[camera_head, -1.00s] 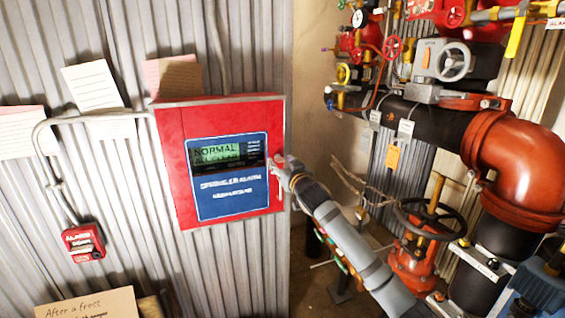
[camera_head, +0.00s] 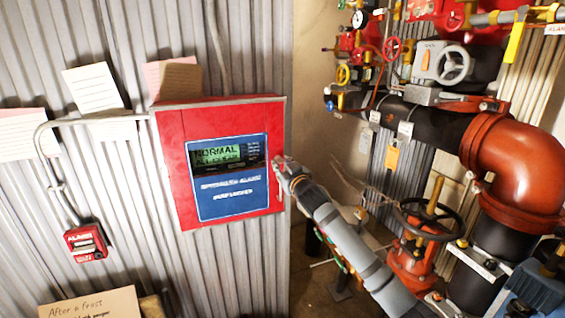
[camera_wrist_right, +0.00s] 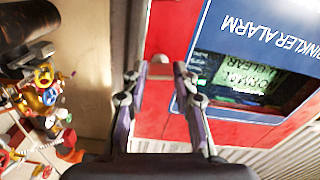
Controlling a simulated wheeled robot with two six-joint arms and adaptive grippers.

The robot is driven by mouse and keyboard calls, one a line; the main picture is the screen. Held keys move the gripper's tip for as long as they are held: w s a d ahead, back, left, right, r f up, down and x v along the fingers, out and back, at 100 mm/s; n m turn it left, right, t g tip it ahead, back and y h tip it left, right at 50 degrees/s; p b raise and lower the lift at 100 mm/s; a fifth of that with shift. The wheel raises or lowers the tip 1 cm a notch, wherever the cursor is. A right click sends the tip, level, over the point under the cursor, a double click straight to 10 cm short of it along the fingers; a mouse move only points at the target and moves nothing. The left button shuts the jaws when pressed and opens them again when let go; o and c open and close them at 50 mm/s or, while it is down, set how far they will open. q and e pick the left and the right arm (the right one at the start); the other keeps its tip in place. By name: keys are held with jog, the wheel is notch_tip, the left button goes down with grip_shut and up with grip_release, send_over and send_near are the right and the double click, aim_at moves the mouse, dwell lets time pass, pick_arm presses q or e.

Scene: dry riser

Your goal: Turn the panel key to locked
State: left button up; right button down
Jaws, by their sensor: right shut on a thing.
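The red alarm panel (camera_head: 180,190) is mounted on the corrugated wall in the head view. Its blue face (camera_head: 205,185) reads SPRINKLER ALARM, and its green display (camera_head: 216,156) reads NORMAL. My right gripper (camera_head: 278,176) is at the panel's right edge, and its arm reaches in from the lower right. In the right wrist view, the two fingers (camera_wrist_right: 160,72) are at the red panel face beside the blue plate (camera_wrist_right: 215,28). They are shut on the panel key, which is itself hard to make out between the fingertips. My left gripper is not in view.
Right of the panel are red and black pipes (camera_head: 515,175) and a valve with a dark handwheel (camera_head: 428,218). A small red alarm box (camera_head: 85,243) is on the wall at lower left. Paper notes (camera_head: 92,86) hang above.

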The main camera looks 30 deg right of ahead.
jog(key=n+p, duration=0.3)
jog(key=n, duration=0.1)
jog(key=shift+r, duration=0.2)
jog(key=n+p, duration=0.3)
jog(key=n, duration=0.1)
jog(key=n+p, duration=0.3)
jog(key=n, duration=0.2)
jog(key=shift+p, duration=0.3)
jog(key=shift+f+n+p, duration=0.15)
jog(key=shift+n+p, duration=0.65)
jog(key=shift+n, duration=0.5)
jog(key=shift+f, duration=0.1)
jog(key=c, duration=1)
grip_release()
jog(key=shift+c, duration=0.2)
